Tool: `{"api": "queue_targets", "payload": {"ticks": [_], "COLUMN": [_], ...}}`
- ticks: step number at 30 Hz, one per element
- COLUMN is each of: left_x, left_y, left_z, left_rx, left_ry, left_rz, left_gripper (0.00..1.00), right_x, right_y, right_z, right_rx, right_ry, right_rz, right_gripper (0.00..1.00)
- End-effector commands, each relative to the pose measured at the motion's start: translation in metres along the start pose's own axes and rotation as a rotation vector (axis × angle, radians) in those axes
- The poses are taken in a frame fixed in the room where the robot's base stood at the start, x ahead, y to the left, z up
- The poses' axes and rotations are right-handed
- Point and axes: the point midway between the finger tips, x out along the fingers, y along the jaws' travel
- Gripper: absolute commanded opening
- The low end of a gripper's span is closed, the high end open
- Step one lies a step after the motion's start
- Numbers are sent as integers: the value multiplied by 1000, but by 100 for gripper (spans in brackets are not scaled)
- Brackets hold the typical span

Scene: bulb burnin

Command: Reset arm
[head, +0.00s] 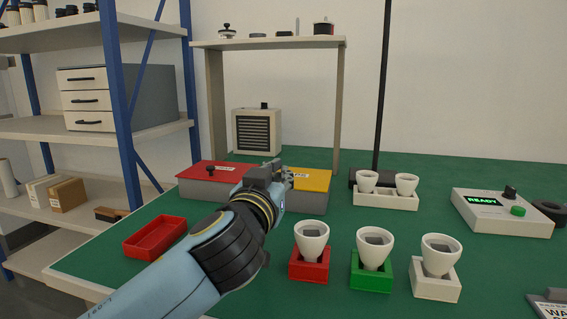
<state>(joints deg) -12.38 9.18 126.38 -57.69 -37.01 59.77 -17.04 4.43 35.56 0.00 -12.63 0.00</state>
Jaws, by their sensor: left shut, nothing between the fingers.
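My left arm reaches in from the lower left across the green bench. My left gripper (275,172) is shut and empty, in front of the grey box with a red lid (205,172) and a yellow lid (314,180). It hides part of both lids. I cannot tell whether it touches the box. My right gripper is not in view.
White bulbs sit in red (309,267), green (371,274) and white (436,283) holders at the front. Two more bulbs stand in a white rack (385,200). A tester (500,213) reads READY at right. An empty red tray (155,235) lies at left.

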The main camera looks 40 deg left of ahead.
Motion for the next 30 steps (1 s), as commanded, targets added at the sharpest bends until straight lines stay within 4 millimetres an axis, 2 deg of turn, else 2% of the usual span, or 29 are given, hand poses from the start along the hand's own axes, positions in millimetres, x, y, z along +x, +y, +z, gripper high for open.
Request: {"api": "queue_targets", "payload": {"ticks": [4,13,24,30], "left_x": [-9,-9,-6,-6], "left_y": [0,0,-1,-2], "left_z": [3,-3,-72,-96], "left_rx": [-1,-1,-15,-18], "left_ry": [0,3,29,35], "left_rz": [-1,-1,-1,-2], "left_gripper": [0,0,0,0], "right_x": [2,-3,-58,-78], "right_y": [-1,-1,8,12], "right_z": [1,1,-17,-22], "right_rx": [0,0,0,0], "right_ry": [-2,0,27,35], "right_rz": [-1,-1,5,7], "right_gripper": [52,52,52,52]}}
